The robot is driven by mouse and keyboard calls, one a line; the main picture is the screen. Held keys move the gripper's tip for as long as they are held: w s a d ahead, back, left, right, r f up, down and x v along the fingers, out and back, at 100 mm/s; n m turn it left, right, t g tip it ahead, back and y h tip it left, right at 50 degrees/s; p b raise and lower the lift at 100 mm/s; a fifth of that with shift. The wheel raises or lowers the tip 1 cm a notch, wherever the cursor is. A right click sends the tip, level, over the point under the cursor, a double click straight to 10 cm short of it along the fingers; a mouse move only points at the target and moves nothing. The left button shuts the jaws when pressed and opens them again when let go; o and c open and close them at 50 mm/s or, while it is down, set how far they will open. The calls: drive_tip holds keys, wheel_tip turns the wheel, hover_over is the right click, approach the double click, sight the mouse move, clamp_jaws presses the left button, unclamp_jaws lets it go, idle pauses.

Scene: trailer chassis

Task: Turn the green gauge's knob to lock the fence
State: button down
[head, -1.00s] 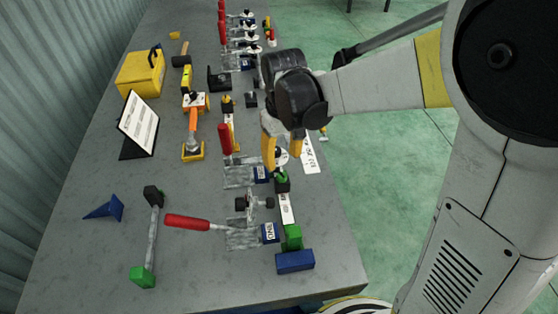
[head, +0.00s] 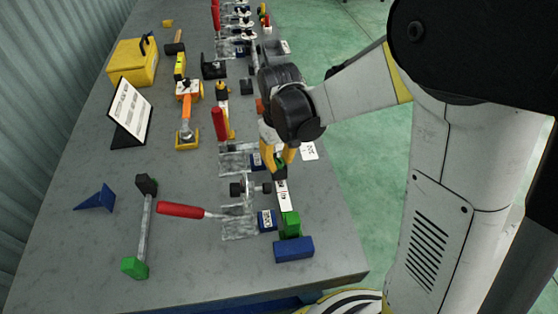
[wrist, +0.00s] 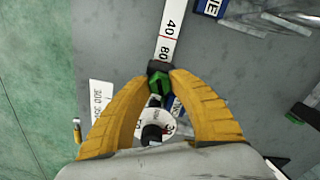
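The green gauge is a white ruler (head: 284,196) with a green block (head: 290,224) at its near end. Its ruler (wrist: 169,32) also shows in the wrist view, running up from a black slider with the green knob (wrist: 158,83). My gripper (head: 279,166) points down over the slider and hides most of the knob in the head view. In the wrist view, the yellow fingertips (wrist: 160,76) close in on both sides of the green knob and look pressed against it. The fence cannot be told apart clearly from the slider.
A red-handled clamp (head: 190,211) and a blue block (head: 294,249) lie close to the gauge. A green-ended mallet-like tool (head: 145,225) and a blue funnel-shaped piece (head: 96,199) lie to the left. More clamps line the far right edge. The near left tabletop is clear.

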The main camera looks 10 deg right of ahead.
sight(279, 161)
drive_tip(key=shift+m, duration=2.5)
drive_tip(key=c, duration=1.1)
unclamp_jaws()
wheel_tip(279, 161, up, 12)
drive_tip(key=s+d+r+t, duration=0.3)
drive_tip(key=s+d+t, duration=0.4)
drive_tip(key=s+d, duration=0.3)
drive_tip(key=s, duration=0.3)
